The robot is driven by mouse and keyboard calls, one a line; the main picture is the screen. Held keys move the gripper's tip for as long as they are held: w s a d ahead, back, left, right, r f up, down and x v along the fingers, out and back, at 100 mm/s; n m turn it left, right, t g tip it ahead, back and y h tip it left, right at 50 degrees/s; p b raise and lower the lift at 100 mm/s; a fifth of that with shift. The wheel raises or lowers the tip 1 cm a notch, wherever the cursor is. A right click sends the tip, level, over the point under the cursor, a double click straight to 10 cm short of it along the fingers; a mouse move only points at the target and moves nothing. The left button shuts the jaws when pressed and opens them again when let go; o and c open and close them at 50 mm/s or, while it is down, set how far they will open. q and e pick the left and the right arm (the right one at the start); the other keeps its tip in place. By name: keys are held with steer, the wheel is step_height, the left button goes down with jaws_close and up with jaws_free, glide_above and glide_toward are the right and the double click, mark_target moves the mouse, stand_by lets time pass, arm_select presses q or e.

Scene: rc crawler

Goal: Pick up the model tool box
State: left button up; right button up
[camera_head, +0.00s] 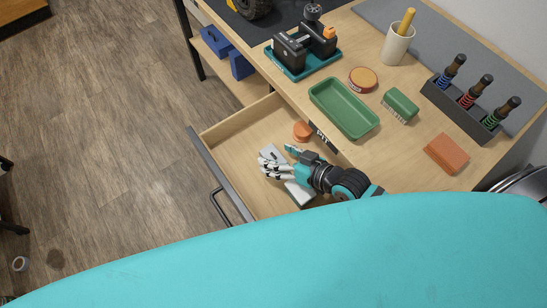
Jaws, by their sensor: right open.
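An open wooden drawer (235,136) juts out below the workbench. My right gripper (275,163) is inside it or just above it, with its pale fingers spread apart and pointing left. A light grey, flat-topped object (301,193) lies in the drawer under the gripper and is partly hidden by it. I cannot tell for sure whether it is the model tool box. A small orange round thing (302,131) is in the drawer behind the gripper. Nothing shows clearly held in the gripper. My left gripper is not in view.
The benchtop holds a green tray (344,108), a round tin (363,80), a green brush (400,105), an orange block (446,154), a driver rack (465,102), a cup (397,45) and a teal-based stand (303,62). Blue boxes (216,41) sit on the lower shelf.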

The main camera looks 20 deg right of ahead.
steer(key=c, duration=1.4)
steer(key=shift+o, duration=0.2)
steer(key=shift+r, duration=0.1)
